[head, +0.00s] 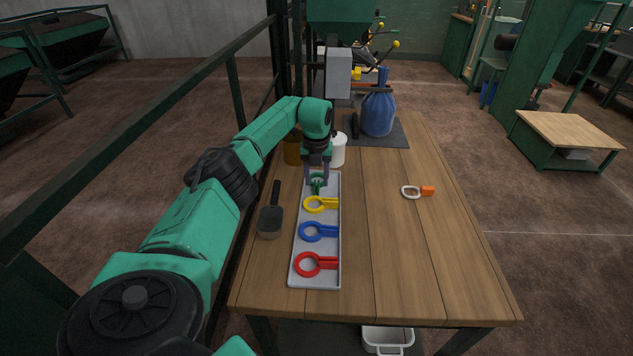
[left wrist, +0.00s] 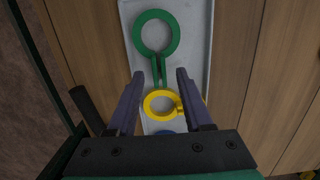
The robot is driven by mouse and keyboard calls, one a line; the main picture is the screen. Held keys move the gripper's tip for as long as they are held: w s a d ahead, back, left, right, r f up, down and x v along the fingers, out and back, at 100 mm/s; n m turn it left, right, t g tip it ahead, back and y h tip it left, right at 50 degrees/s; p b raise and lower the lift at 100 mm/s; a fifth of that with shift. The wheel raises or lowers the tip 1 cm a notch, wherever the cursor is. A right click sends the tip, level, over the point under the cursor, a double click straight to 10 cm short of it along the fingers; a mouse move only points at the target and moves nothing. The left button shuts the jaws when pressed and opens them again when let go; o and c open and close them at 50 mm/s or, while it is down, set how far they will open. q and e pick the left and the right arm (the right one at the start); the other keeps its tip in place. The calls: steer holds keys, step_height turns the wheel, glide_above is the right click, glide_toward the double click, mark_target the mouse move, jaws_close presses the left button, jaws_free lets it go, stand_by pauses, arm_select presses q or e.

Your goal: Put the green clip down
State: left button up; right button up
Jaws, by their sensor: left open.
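The green clip (head: 317,180) lies at the far end of a grey tray (head: 332,273) on the wooden table. In the left wrist view the green clip (left wrist: 157,37) shows its ring away from me and its two prongs pointing back between my fingers. My left gripper (head: 317,178) is over the far end of the tray, and it also shows in the left wrist view (left wrist: 158,80). It is open, with a gap between each finger and the prongs. My right gripper is not in view.
Yellow (head: 320,204), blue (head: 318,231) and red (head: 316,264) clips lie nearer in the tray. A dark scoop (head: 270,220) lies left of it. A white container (head: 338,150) and blue bag (head: 378,112) stand behind. An orange-and-white carabiner (head: 412,192) lies right; the table's right side is mostly clear.

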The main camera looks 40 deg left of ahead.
arm_select(q)
step_height(320, 180, up, 11)
steer(key=shift+s+d+f+b, duration=0.2)
steer(key=shift+s+d+b, duration=0.15)
steer(key=shift+s, duration=0.1)
